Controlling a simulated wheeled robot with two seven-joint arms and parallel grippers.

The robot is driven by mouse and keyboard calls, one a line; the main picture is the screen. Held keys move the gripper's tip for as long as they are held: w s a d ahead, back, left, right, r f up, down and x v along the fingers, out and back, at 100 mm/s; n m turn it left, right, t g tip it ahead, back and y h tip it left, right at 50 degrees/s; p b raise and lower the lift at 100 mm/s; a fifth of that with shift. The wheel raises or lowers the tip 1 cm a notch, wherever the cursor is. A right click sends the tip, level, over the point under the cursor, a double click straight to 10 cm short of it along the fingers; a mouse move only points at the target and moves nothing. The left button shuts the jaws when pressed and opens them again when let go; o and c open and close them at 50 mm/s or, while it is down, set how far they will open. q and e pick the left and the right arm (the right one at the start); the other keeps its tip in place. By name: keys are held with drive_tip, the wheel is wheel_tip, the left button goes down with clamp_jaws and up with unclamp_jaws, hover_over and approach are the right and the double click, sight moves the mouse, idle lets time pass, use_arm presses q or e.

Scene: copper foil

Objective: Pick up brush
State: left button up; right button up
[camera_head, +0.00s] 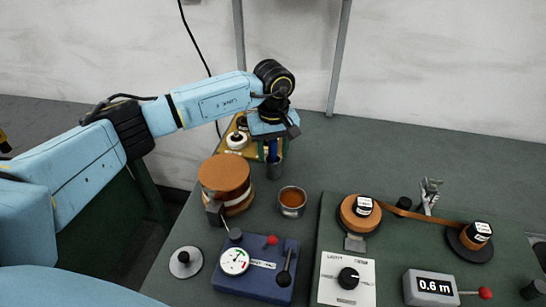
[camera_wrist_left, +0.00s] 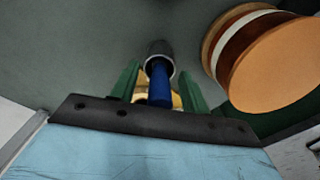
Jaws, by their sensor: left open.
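The brush shows as a blue handle (camera_head: 272,152) standing in a small grey metal cup (camera_head: 274,170) at the back left of the table. My left gripper (camera_head: 271,147) hangs over it, pointing down. In the left wrist view the blue handle (camera_wrist_left: 160,84) stands between the two green fingers of the gripper (camera_wrist_left: 159,72), with a gap on each side. The jaws are open and hold nothing. The cup's dark rim (camera_wrist_left: 160,62) shows beyond the fingertips. The brush's bristles are hidden. My right gripper is not in view.
A stack of copper-coloured rolls (camera_head: 225,178) stands close left of the cup. A cup of brown liquid (camera_head: 292,201) is in front. A yellow tray (camera_head: 229,140) lies behind, partly hidden. A blue gauge box (camera_head: 257,284) and a green board with spools (camera_head: 400,245) are nearer. The back right is clear.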

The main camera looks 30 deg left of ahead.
use_arm(q)
clamp_jaws()
drive_tip(key=shift+r, duration=5.05)
